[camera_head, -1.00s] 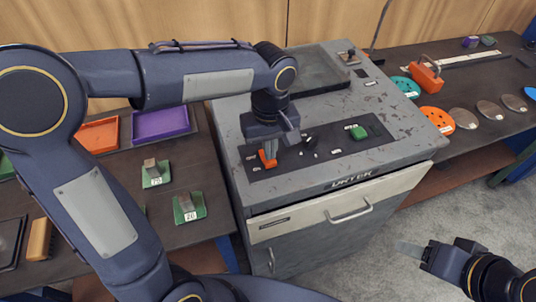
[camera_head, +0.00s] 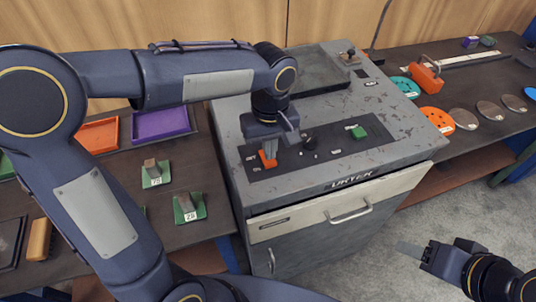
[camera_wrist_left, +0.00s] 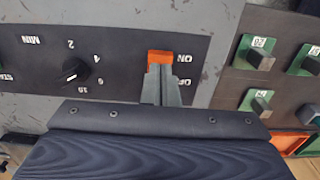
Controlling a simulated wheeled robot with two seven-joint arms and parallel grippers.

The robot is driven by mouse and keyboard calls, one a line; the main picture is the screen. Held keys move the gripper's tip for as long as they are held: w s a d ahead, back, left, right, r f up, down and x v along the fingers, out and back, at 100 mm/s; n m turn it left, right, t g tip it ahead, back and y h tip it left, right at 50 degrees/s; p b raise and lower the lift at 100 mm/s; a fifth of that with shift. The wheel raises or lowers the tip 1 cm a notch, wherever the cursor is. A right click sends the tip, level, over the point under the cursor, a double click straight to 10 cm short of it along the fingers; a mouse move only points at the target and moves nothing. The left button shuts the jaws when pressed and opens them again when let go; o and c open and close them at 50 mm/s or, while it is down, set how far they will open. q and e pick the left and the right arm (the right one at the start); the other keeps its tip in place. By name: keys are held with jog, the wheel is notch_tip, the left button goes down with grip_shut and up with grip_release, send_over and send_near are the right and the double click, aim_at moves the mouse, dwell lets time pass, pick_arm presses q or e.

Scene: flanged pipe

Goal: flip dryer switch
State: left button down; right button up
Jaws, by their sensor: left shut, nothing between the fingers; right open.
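The dryer (camera_head: 330,110) is a worn grey cabinet with a dark control panel on its sloping top. Its switch is a small orange rocker (camera_head: 268,161) at the left end of the panel. It also shows in the left wrist view as an orange switch (camera_wrist_left: 173,57) between the ON and OFF labels. My left gripper (camera_wrist_left: 161,76) is shut and empty, its fingertips over the switch and partly hiding it. I cannot tell whether they touch it. In the head view the left gripper (camera_head: 273,148) is above the switch. My right gripper (camera_head: 418,250) is open and empty, away from the dryer.
A black dial (camera_wrist_left: 76,68) sits beside the switch, and a green button (camera_head: 357,132) lies further right. The left table holds orange and purple trays (camera_head: 160,124) and green blocks (camera_head: 188,207). The right bench holds discs (camera_head: 436,119). Floor near the right gripper is clear.

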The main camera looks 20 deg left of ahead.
pick_arm(q)
jog(key=shift+f+b, duration=0.75)
jog(key=shift+f, duration=0.2)
dwell(0.8)
jog(key=shift+r, duration=0.1)
jog(key=shift+r+p, duration=2.9)
jog(key=shift+r, duration=0.55)
